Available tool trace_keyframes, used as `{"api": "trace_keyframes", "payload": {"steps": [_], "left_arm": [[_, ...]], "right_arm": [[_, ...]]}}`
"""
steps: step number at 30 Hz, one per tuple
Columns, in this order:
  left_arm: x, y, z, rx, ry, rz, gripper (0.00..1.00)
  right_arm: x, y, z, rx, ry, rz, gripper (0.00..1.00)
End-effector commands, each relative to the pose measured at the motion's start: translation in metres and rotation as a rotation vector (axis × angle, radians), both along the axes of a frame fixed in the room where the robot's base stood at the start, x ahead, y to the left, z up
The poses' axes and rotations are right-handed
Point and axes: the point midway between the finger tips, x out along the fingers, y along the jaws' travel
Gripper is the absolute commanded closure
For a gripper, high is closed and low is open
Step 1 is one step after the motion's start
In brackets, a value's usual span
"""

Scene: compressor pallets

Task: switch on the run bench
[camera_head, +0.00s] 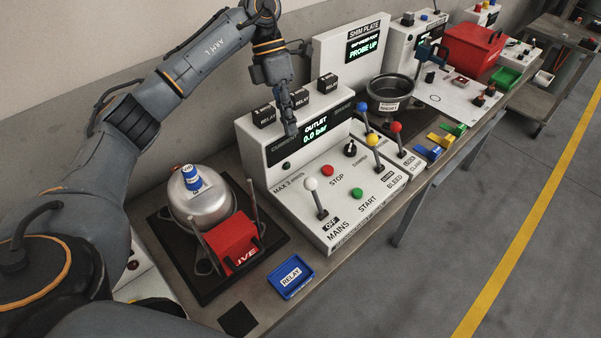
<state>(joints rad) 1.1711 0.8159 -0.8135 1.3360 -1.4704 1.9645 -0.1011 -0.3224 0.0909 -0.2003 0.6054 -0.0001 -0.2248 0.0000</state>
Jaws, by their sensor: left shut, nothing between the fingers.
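The run bench console (300,232) is a white sloped box. Its display (315,131) is lit and reads "OUTLET 0.0 bar". The MAINS lever (318,204) has a white ball and stands near the front left, beside an OFF label; its ball leans away from that label. A green START button (357,193) and a red STOP button (327,170) sit to its right and behind. A black knob (350,147) and yellow-ball lever (375,149) are further right. My left gripper (291,130) is shut and empty, pointing down before the display's left part. My right gripper is out of view.
A silver compressor (203,203) with a red block (237,242) stands left on a black base. A blue RELAY tray (291,276) lies in front. Black relays (299,98) sit on the console top. A black pot (390,98) and coloured levers stand right.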

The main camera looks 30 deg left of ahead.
Motion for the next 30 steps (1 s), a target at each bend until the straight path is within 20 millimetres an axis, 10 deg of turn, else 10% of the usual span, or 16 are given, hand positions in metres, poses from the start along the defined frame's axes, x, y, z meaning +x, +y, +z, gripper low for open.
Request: {"api": "trace_keyframes", "payload": {"steps": [8,17,30], "left_arm": [[0.000,0.000,-0.004,-0.001,-0.001,0.000,1.00],[-0.003,-0.005,-0.015,0.000,0.002,-0.001,1.00],[-0.019,-0.034,-0.080,-0.002,0.003,-0.002,1.00]], "right_arm": [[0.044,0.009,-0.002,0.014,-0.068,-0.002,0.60],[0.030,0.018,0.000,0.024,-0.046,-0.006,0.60],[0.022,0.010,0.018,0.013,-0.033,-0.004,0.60]]}}
